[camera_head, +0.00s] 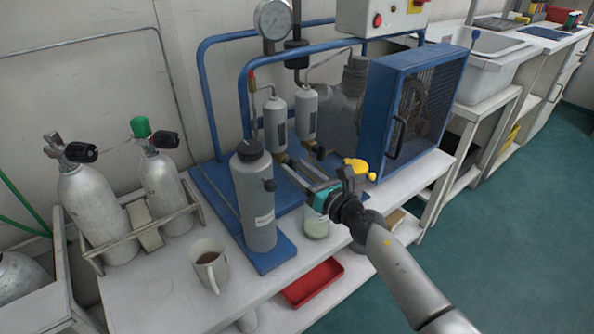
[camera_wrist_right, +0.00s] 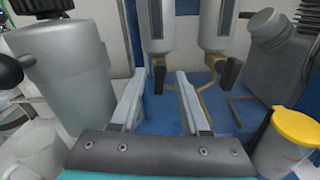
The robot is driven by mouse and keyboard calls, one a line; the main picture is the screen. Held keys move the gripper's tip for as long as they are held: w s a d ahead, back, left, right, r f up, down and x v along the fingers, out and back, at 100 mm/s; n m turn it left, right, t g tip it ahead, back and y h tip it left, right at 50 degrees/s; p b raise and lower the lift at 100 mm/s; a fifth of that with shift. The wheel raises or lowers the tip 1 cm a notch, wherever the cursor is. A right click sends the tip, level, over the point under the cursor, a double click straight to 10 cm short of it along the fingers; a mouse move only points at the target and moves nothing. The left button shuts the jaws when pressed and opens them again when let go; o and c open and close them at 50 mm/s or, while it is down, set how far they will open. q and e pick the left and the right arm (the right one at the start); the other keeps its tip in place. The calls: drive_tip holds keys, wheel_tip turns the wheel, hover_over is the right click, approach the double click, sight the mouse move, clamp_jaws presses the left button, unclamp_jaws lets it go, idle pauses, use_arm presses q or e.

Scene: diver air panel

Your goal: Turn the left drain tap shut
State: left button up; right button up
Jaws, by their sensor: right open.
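Two grey filter cylinders hang side by side on the blue frame, the left one (camera_head: 275,122) and the right one (camera_head: 306,112). Each has a brass drain tap below it. In the right wrist view, the left tap's black lever (camera_wrist_right: 159,78) hangs straight down beyond and between my fingertips, apart from both. In the head view the left tap is mostly hidden beside my fingers. The right tap's black lever (camera_wrist_right: 229,72) is tilted, to the right of my fingers. My right gripper (camera_head: 297,172) is open and empty, and points at the left tap. My left gripper is out of view.
A large grey bottle (camera_head: 254,200) stands close left of my right gripper. A yellow-lidded jar (camera_wrist_right: 298,130) is close on the right. A mug (camera_head: 209,264) is at the bench front; a blue caged fan unit (camera_head: 405,110) stands right of the filters.

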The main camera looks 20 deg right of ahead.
drive_tip(key=shift+w+a, duration=0.1)
drive_tip(key=shift+w, duration=0.15)
drive_tip(key=shift+c, duration=0.4)
clamp_jaws()
